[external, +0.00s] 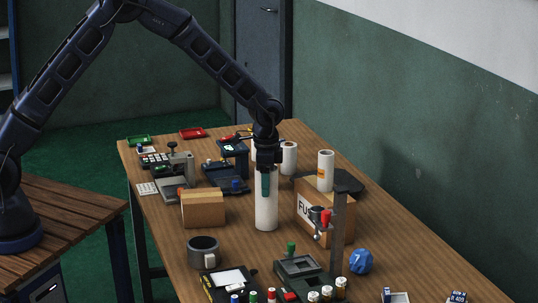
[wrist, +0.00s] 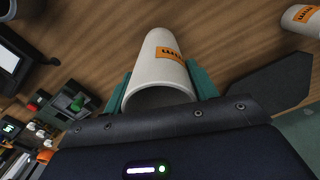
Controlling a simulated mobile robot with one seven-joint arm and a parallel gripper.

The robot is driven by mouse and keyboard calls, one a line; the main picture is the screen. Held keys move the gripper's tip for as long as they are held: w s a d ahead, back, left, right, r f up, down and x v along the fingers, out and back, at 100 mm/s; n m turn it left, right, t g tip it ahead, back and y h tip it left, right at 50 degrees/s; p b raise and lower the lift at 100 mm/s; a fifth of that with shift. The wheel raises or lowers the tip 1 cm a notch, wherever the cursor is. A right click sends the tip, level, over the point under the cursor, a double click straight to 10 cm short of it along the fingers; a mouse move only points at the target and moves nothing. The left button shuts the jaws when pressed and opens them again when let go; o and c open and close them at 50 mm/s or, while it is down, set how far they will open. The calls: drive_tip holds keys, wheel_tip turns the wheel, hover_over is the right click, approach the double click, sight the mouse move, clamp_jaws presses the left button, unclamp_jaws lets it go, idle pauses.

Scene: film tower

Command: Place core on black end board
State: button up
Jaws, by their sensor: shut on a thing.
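My gripper (external: 266,184) points down with its teal fingers shut on a white core (external: 266,212), a tall hollow tube. In the external view the core is upright, over or on the middle of the table; I cannot tell whether its lower end touches the wood. In the wrist view my gripper (wrist: 160,72) has a finger on each side of the core (wrist: 157,72), which bears an orange label. A black board (external: 349,184) lies to the right, partly hidden behind a box and another core. A dark flat plate, likely this board, shows in the wrist view (wrist: 275,88).
A white core with an orange label (external: 326,165) stands at the box (external: 312,205), beside the black board. Another core (external: 289,157) stands behind. A small carton (external: 203,209), a mug (external: 203,252) and a grey post (external: 337,235) surround the held core.

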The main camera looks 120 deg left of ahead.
drive_tip(key=shift+f, duration=0.1)
drive_tip(key=o, duration=1.4)
wheel_tip(320, 180, up, 12)
drive_tip(key=shift+r, duration=0.1)
